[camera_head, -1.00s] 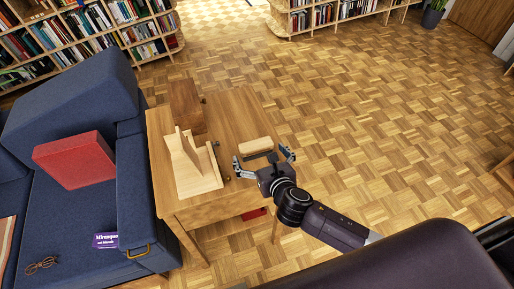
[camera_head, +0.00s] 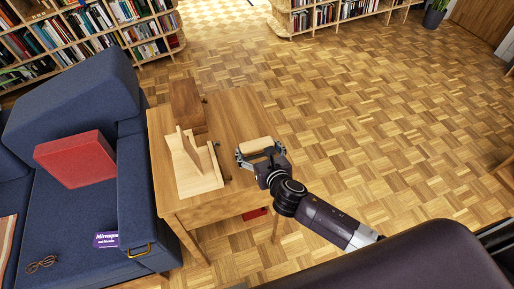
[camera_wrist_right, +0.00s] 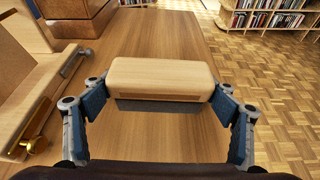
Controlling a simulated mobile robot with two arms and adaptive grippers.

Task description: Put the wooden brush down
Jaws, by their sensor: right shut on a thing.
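The wooden brush (camera_wrist_right: 160,78) is a pale wood block with rounded corners and dark grey bristles underneath. My right gripper (camera_wrist_right: 158,98) is shut on it, with one blue-padded finger at each end. In the head view the brush (camera_head: 256,145) lies between the fingers of my right gripper (camera_head: 260,153), over the right side of the wooden side table (camera_head: 238,108). The bristles look close to the tabletop; I cannot tell whether they touch it. My left gripper is not in view.
A pale wooden stand (camera_head: 200,180) and a brown wooden box (camera_head: 187,104) occupy the table's left half. A blue sofa (camera_head: 135,190) with a red cushion (camera_head: 75,160) stands left of the table. The far part of the tabletop is clear.

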